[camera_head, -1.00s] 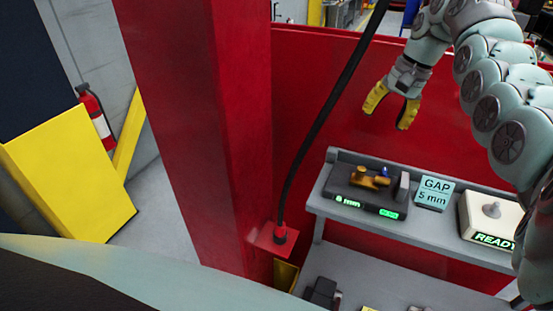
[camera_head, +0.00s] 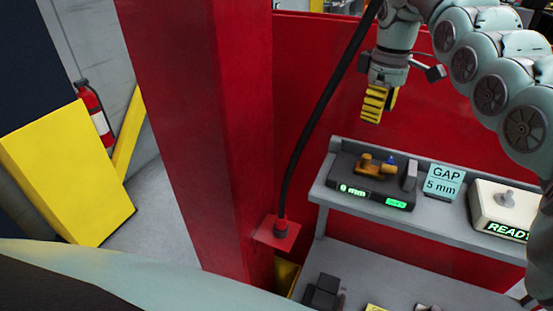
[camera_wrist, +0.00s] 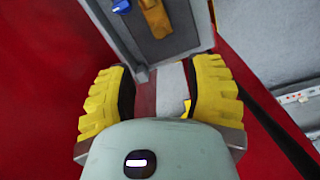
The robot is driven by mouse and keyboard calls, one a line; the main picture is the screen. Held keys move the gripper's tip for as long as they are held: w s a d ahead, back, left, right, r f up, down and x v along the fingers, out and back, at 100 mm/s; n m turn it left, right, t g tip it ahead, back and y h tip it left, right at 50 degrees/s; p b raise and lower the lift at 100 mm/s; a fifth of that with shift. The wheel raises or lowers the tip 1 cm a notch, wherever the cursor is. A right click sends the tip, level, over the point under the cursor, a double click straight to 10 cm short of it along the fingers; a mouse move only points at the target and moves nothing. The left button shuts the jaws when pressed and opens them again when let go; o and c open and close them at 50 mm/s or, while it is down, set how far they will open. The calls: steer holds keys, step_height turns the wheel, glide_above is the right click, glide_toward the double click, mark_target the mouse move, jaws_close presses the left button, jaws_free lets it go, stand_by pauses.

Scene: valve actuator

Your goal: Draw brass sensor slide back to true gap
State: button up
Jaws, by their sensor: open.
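The brass sensor slide (camera_head: 376,166) sits on a dark gauge base (camera_head: 345,174) on the grey shelf, with a small blue part beside it. A grey upright block (camera_head: 410,176) stands at the base's right end. The base's front has two green displays; the left one seems to read "0 mm". In the wrist view the brass slide (camera_wrist: 156,18) and blue part (camera_wrist: 121,6) show at the top. My gripper (camera_head: 377,104) has yellow ribbed fingers and hangs above and behind the gauge, empty. In the wrist view its fingers (camera_wrist: 160,100) are spread apart, short of the slide.
A sign (camera_head: 443,182) reading "GAP 5 mm" stands right of the gauge. A cream box (camera_head: 500,205) with a grey knob and a "READY" display is farther right. A black cable (camera_head: 320,115) runs down beside the red column (camera_head: 215,150). Dark parts lie on the lower shelf.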

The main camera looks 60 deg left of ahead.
mark_target(365, 156)
steer(key=f+p, duration=0.7)
steer(key=f, duration=0.4)
steer(key=shift+s, duration=0.2)
steer(key=shift+w+f+p, duration=0.15)
steer(key=shift+f+p, duration=0.35)
steer(key=shift+f, duration=0.7)
jaws_close()
